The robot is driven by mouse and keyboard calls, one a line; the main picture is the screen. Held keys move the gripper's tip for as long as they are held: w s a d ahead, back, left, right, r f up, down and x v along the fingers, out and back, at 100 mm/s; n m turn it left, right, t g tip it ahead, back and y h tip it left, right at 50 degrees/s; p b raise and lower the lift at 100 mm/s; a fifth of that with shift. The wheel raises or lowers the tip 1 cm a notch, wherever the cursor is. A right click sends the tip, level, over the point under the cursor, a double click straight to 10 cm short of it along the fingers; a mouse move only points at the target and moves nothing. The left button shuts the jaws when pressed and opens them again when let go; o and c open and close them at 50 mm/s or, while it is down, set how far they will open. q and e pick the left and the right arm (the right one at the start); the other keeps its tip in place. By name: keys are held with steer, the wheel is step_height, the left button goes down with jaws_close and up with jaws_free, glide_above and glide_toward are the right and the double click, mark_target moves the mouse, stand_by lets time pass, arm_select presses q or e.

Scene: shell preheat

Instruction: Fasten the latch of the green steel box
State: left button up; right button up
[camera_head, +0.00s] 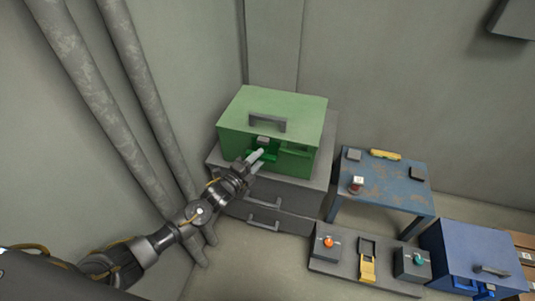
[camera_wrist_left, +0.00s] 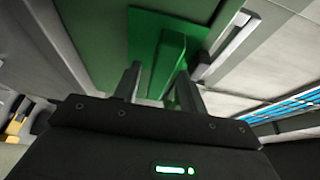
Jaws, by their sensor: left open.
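The green steel box (camera_head: 272,118) stands on a grey drawer cabinet in the corner, with its lid down and a dark handle on top. A small grey catch (camera_head: 263,139) and a brighter green latch (camera_head: 270,156) show on its front. My left gripper (camera_head: 258,155) is at the front of the box, beside the latch. In the left wrist view, the two fingers of my left gripper (camera_wrist_left: 155,90) are apart. The green latch piece (camera_wrist_left: 168,60) lies between and beyond them; I cannot tell whether they touch it. My right gripper is not in view.
The grey drawer cabinet (camera_head: 270,214) is under the box. A worn blue table (camera_head: 390,188) with small items stands to the right. A low board with switch boxes (camera_head: 327,244) and a blue box (camera_head: 470,258) are at lower right. Pipes (camera_head: 135,90) run along the left wall.

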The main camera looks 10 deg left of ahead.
arm_select(q)
steer(key=shift+x, duration=0.9)
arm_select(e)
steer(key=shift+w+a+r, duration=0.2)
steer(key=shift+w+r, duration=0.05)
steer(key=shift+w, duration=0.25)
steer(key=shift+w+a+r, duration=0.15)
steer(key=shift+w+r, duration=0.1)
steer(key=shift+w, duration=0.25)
arm_select(q)
steer(key=shift+d, duration=0.15)
jaws_close()
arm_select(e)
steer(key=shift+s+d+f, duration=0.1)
